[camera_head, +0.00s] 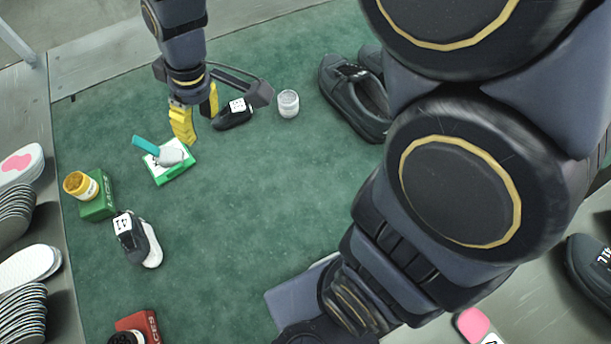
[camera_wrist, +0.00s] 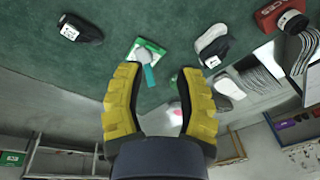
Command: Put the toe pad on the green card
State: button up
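The green card (camera_head: 186,173), white inside a green border, lies flat on the green mat; it also shows in the wrist view (camera_wrist: 158,47). A pale grey pad-like piece (camera_head: 171,156) with a teal strip or handle rests on it, the teal end overhanging the card's edge. The piece also shows in the wrist view (camera_wrist: 143,55). I cannot tell for sure whether this is the toe pad. My gripper (camera_head: 198,124) has yellow fingers standing apart with nothing between them, behind and right of the card. The wrist view also shows it open (camera_wrist: 160,88).
A black tagged shoe-like piece (camera_head: 230,118) lies beside my gripper, near a white jar (camera_head: 288,105) and black shoes (camera_head: 352,100). A black-and-white tagged piece (camera_head: 140,242), a yellow jar (camera_head: 80,186) on a green box (camera_head: 98,209) and a red box (camera_head: 147,322) are left. The mat's middle is clear.

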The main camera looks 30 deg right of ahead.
jog(key=s+d+r+m+g+h, duration=0.1)
jog(key=s+d+m, duration=0.3)
jog(key=s, duration=0.5)
jog(key=s+d+r+m+g+h, duration=0.1)
jog(key=s+d+r+m, duration=0.2)
jog(key=s+d, duration=0.3)
jog(key=s, duration=0.4)
jog(key=shift+r+m, duration=0.3)
jog(key=shift+m, duration=0.1)
